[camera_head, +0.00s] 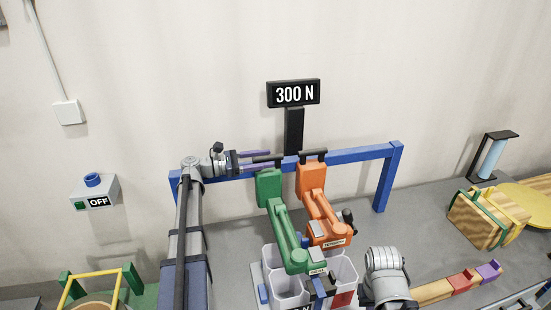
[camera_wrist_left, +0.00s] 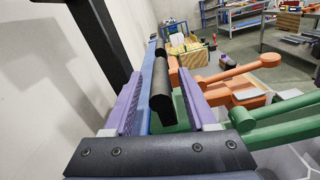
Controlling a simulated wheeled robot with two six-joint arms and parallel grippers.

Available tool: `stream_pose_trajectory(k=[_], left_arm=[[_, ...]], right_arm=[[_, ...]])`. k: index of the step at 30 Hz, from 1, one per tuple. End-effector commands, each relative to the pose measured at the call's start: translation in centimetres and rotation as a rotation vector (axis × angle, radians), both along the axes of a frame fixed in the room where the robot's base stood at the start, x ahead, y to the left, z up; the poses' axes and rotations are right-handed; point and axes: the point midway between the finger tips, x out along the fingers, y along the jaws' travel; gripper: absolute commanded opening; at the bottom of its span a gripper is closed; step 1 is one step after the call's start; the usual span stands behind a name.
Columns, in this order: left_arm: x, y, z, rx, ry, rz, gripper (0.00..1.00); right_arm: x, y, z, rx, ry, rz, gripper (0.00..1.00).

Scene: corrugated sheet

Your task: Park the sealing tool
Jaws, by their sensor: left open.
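A green hand tool (camera_head: 282,225) and an orange hand tool (camera_head: 315,205) hang side by side at the blue rail, each with a black bar handle on top. I cannot tell from their lettering which is the sealing tool. My left gripper (camera_head: 256,159) is open at the green tool's top. In the left wrist view its purple fingers (camera_wrist_left: 160,102) stand on either side of the green tool's black handle (camera_wrist_left: 162,92), with gaps showing. The orange tool (camera_wrist_left: 225,80) is just beyond. My right arm's wrist shows at the lower right; its fingers are not visible.
The blue rail (camera_head: 360,157) spans the grey bench. A 300 N display (camera_head: 294,93) stands behind it. White bins (camera_head: 290,288) are below the tools. A strapped wooden box (camera_head: 476,222) and coloured blocks (camera_head: 463,281) lie right. An OFF switch box (camera_head: 93,192) is on the left wall.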

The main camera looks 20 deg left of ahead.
Motion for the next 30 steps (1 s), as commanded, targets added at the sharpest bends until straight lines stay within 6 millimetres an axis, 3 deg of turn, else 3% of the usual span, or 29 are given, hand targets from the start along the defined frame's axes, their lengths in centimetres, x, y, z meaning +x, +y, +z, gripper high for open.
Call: stream_pose_trajectory(k=[9, 20, 30], left_arm=[[2.2, -2.9, 0.0, 0.0, 0.0, 0.0, 0.57], [2.4, -3.2, 0.0, 0.0, 0.0, 0.0, 0.57], [2.4, -3.2, 0.0, 0.0, 0.0, 0.0, 0.19]], right_arm=[[0.0, 0.0, 0.0, 0.0, 0.0, 0.0, 0.0], [0.0, 0.0, 0.0, 0.0, 0.0, 0.0, 0.0], [0.0, 0.0, 0.0, 0.0, 0.0, 0.0, 0.0]])
